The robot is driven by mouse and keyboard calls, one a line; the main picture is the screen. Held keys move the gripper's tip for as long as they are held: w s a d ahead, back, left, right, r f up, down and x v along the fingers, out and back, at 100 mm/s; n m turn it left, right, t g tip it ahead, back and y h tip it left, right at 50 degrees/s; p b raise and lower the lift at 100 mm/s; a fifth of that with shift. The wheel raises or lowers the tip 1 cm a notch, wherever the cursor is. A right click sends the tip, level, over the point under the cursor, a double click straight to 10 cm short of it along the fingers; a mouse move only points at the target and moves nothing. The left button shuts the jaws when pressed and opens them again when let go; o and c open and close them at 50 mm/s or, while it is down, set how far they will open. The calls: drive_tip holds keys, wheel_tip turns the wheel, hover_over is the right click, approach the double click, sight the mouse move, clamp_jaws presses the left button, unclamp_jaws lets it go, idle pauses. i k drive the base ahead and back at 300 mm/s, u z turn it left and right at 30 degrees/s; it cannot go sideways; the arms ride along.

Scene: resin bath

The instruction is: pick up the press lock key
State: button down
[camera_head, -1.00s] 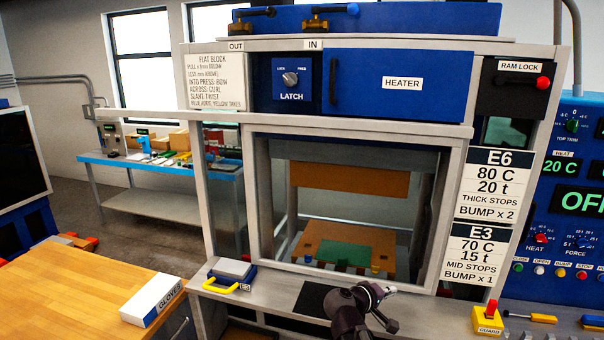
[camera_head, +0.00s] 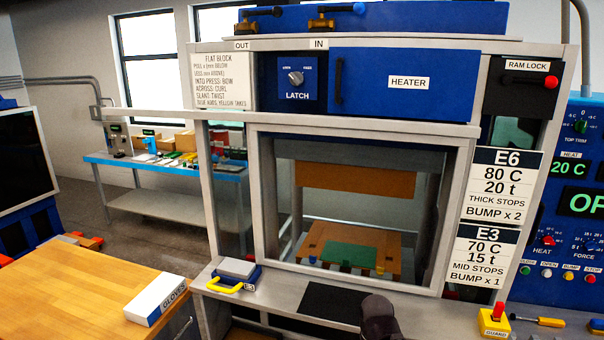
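I cannot make out a press lock key anywhere in this view. The ram lock panel (camera_head: 505,98) at the upper right of the press has a dark lever with a red knob (camera_head: 550,82). At the bottom centre, a dark rounded part of my arm (camera_head: 380,318) shows in front of the press shelf. My gripper's fingers do not show.
The press window frames a wooden block and a green sheet (camera_head: 350,256). A grey-topped block with a yellow handle (camera_head: 224,287) sits on the shelf (camera_head: 430,318). A red-knobbed yellow guard box (camera_head: 494,320) and a screwdriver (camera_head: 537,321) are at the right. A glove box (camera_head: 156,299) is on the wooden table.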

sight(496, 316)
drive_tip(key=z, duration=1)
